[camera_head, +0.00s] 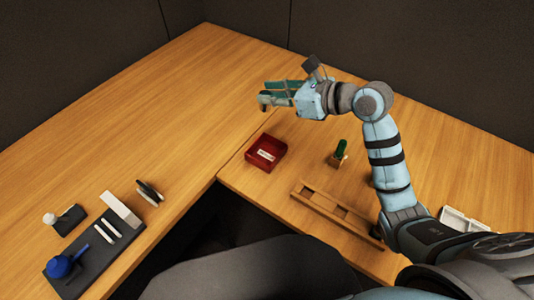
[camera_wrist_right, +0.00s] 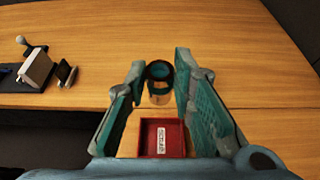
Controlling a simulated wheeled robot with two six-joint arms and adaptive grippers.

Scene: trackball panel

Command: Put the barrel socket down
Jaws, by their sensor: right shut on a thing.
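My right gripper (camera_head: 280,96) is above the table, up and to the right of the red box in the head view. It is shut on the barrel socket (camera_head: 263,101), a small dark piece at its fingertips. In the right wrist view, the barrel socket (camera_wrist_right: 160,71) shows as a dark ring with a teal inside and a paler lower part, between the fingers of the right gripper (camera_wrist_right: 158,74). The fingers hide part of it in the head view. My left gripper is not in view.
An open red box (camera_head: 267,152) with a white label stands near the table's inner corner. A wooden rack (camera_head: 337,212), a small block with a green piece (camera_head: 340,151) and a white tray (camera_head: 463,221) are right. The far-left table is clear.

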